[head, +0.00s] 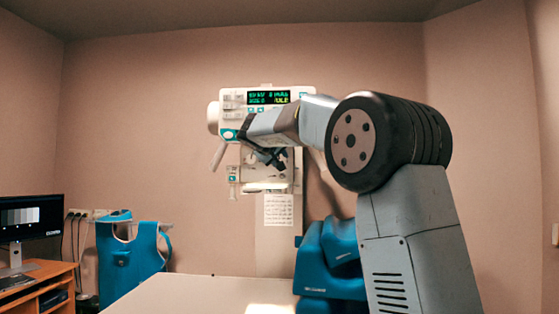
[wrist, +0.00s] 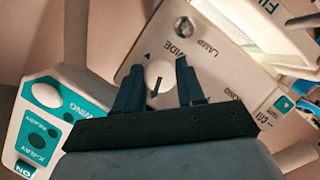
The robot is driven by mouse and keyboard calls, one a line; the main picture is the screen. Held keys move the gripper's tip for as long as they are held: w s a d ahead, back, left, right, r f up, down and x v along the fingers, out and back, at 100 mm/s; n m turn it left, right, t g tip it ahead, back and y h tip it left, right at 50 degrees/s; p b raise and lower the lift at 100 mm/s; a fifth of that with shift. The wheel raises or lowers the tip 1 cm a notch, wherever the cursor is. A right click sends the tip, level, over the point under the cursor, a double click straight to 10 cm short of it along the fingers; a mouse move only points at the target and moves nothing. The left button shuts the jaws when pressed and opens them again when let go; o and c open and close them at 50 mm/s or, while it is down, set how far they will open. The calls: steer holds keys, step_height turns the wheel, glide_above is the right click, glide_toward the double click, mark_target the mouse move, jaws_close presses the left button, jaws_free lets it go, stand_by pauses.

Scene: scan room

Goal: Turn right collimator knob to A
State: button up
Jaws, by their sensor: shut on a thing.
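The white collimator panel (wrist: 220,72) shows in the wrist view with the printed words WIDE and LAMP. A round white knob (wrist: 158,71) with a dark pointer line sits on it. My gripper (wrist: 157,76) has its dark fingers on either side of this knob and is shut on it. The knob's lower part and any letter A are hidden or not readable. In the head view my gripper (head: 268,157) reaches the collimator (head: 255,173) under the display head; the knob is too small to make out there.
A white and teal control handle (wrist: 45,115) marked X-RAY lies left of my gripper. A lit display (head: 268,97) is above. A white table (head: 190,292) stands in front. A blue apron (head: 130,262) and a desk with a monitor (head: 30,220) are at left.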

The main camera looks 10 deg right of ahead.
steer(key=o, duration=1)
steer(key=shift+a, duration=0.1)
steer(key=shift+o, duration=0.2)
steer(key=v, duration=1.3)
steer(key=shift+s+a, duration=0.2)
steer(key=shift+s, duration=0.1)
steer(key=s+d+f+m+g+y, duration=0.1)
steer(key=s+d+f+g+y, duration=0.1)
steer(key=s+f, duration=1)
steer(key=s+d+f+m+g+y, duration=0.1)
steer(key=s+d+f+g+y, duration=0.1)
steer(key=s+f, duration=1)
steer(key=s+d+f+m+g+y, duration=0.1)
steer(key=s+d+f+y, duration=0.3)
steer(key=s+f, duration=0.8)
steer(key=shift+s+g, duration=0.8)
steer(key=shift+s, duration=0.15)
